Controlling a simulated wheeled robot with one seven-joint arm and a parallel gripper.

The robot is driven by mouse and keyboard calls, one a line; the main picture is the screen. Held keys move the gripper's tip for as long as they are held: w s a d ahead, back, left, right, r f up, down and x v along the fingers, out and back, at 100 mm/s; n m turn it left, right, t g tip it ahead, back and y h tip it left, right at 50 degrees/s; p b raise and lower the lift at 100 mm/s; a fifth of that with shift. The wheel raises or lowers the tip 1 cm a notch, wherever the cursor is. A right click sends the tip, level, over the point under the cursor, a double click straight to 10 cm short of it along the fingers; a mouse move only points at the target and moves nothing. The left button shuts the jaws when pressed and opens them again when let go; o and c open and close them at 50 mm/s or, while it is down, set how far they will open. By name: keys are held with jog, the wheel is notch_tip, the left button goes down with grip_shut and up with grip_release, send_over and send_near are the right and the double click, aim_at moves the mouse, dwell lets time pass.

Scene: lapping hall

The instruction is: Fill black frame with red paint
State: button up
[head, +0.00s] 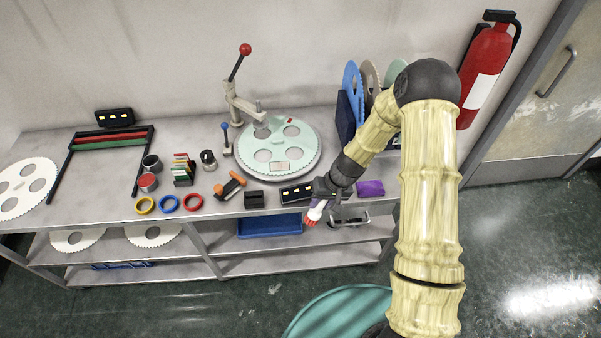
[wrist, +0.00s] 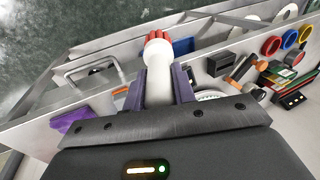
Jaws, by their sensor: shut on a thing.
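My gripper (head: 327,197) is shut on a white-handled brush (head: 316,212) with a red tip, near the table's front edge. In the wrist view the brush (wrist: 158,75) sits between the two purple-grey fingers (wrist: 160,90), red tip outward. The black frame (head: 66,168) lies on the left of the table, far left of my gripper. A red band (head: 110,136) and a green band (head: 110,144) cross its back part; the rest shows bare table. A can with a red top (head: 147,182) stands right of the frame, beside a dark grey can (head: 152,163).
Yellow, blue and red rings (head: 168,203) lie along the front edge. A toothed disc (head: 278,165) and a red-knobbed lever stand (head: 234,95) fill the middle. A small black block (head: 254,198), an orange-black tool (head: 229,186) and a purple cloth (head: 370,188) lie near my gripper.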

jog(key=d+f+m+b, duration=0.1)
jog(key=d+f+m, duration=0.1)
jog(key=d, duration=1.1)
jog(key=shift+f+t, duration=0.3)
jog(key=shift+f, duration=0.5)
jog(key=shift+d, duration=0.15)
